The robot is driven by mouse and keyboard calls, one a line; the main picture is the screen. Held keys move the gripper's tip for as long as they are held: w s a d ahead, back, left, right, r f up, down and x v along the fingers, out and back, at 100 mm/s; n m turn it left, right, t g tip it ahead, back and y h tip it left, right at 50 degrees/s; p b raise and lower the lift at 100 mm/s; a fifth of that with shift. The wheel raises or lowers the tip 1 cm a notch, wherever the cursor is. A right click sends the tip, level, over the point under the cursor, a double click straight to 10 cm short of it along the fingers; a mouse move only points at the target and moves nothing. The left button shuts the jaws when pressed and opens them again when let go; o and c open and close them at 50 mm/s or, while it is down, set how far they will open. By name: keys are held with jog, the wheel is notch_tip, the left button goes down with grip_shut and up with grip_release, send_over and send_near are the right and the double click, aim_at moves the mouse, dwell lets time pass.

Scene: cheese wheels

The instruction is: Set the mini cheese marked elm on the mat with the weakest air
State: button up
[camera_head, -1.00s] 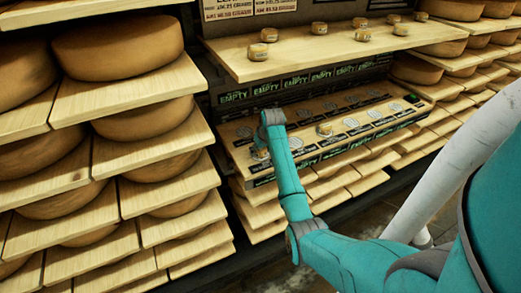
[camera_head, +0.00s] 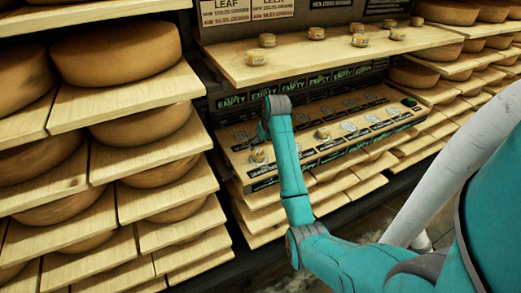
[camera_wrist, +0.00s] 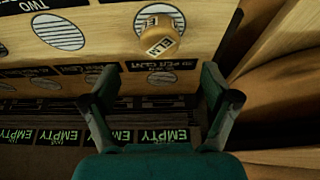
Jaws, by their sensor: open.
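The mini cheese marked ELM (camera_wrist: 158,38) is small, round and tan. In the wrist view it sits upright over part of a white hatched round mat on the wooden board. It also shows in the head view (camera_head: 258,156), near the left end of the lower board. My gripper (camera_wrist: 158,84) is open and empty, its fingers apart from the cheese. In the head view my gripper (camera_head: 263,136) is just above the cheese, its fingers too small to make out. Other hatched mats (camera_wrist: 58,32) lie beside black labels; one reads TWO, the others are hard to read.
A second mini cheese (camera_head: 323,134) stands on the lower board. Several more stand on the upper shelf (camera_head: 300,62), which overhangs at the back. Racks of large cheese wheels (camera_head: 125,50) close off the left side. Black EMPTY signs (camera_wrist: 57,135) line the board's edge.

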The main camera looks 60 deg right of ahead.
jog(key=shift+v, duration=1.4)
